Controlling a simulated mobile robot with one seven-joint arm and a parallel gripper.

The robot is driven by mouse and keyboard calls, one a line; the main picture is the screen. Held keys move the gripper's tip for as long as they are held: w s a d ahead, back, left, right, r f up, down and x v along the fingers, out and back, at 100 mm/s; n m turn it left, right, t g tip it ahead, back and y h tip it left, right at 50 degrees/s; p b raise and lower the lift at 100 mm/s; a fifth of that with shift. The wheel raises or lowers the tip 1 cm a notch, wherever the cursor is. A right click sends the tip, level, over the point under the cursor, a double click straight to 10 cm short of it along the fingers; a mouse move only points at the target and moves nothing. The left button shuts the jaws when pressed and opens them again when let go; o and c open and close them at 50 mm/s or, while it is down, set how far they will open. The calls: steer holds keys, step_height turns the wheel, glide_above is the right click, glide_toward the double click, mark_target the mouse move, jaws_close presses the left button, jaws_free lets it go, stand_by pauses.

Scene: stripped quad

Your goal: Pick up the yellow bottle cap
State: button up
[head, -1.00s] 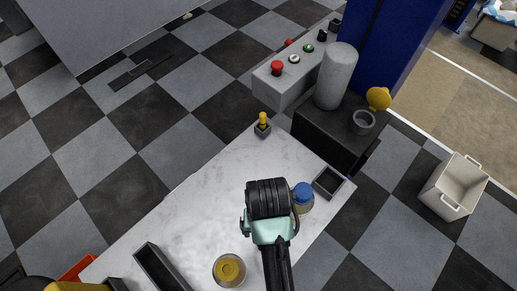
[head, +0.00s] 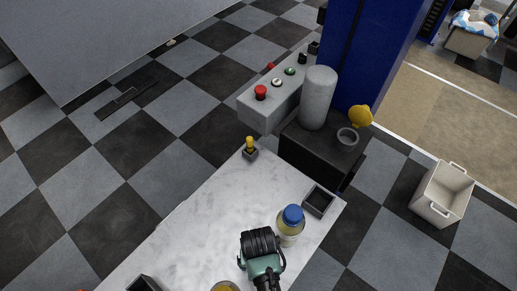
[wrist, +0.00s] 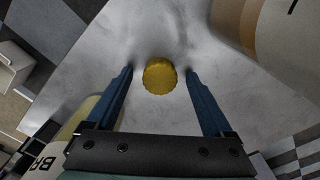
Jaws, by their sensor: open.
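The yellow bottle cap (wrist: 160,76) is a small round disc with a ridged rim. It lies on the pale marbled tabletop (head: 215,205) in the wrist view. My gripper (wrist: 158,71) is open above the table, its two blue fingers on either side of the cap with gaps between. The cap does not show in the head view, where my arm's end covers part of the table.
A jar with a blue lid (head: 291,222) stands close to my wrist. A second jar (head: 225,287) is cut off at the bottom edge. A dark open tray (head: 319,201) and a small holder with a yellow-topped piece (head: 250,150) sit near the table's far edges.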

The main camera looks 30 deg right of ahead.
jaws_close()
stand_by(0.4)
steer(key=shift+r, duration=0.1)
